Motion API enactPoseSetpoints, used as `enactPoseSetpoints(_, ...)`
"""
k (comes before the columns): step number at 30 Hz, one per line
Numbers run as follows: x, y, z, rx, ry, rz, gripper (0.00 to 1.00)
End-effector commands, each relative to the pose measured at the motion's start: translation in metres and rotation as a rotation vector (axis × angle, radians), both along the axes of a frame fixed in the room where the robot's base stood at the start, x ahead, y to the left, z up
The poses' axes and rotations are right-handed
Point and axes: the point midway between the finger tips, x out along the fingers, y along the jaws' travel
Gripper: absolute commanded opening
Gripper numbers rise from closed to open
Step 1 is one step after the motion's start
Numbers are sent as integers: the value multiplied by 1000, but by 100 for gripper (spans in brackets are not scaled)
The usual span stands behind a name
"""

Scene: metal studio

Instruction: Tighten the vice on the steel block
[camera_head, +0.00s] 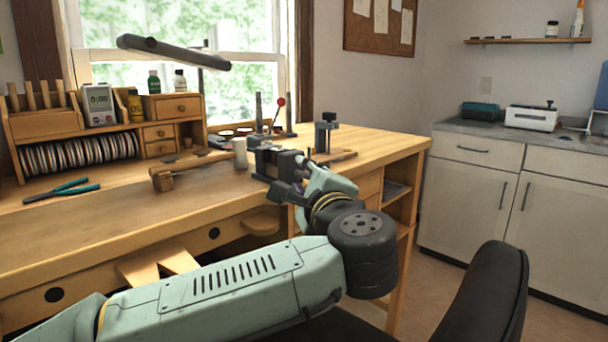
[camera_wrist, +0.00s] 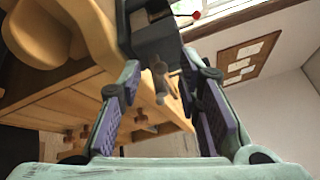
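The dark grey vice (camera_head: 268,161) is mounted at the front edge of the wooden bench. In the wrist view its body (camera_wrist: 152,38) fills the top middle, with the vice handle (camera_wrist: 160,80) pointing towards the camera. My gripper (camera_wrist: 163,68) is open, its two padded fingers on either side of the handle with visible gaps. In the head view my gripper (camera_head: 294,180) is at the front right of the vice, and its fingers partly cover it. I cannot clearly make out the steel block; a paler grey patch shows at the vice's top in the wrist view.
A black chair back (camera_head: 495,300) stands at lower right. Open floor lies before the cabinets (camera_head: 470,200).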

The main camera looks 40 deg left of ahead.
Motion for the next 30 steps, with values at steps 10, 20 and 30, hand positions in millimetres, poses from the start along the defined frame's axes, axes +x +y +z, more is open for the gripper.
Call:
enactPoseSetpoints(10,8,11,0,1,-1,-2,32)
enactPoseSetpoints(20,8,11,0,1,-1,-2,17)
enactPoseSetpoints(30,8,11,1,2,-1,-2,0)
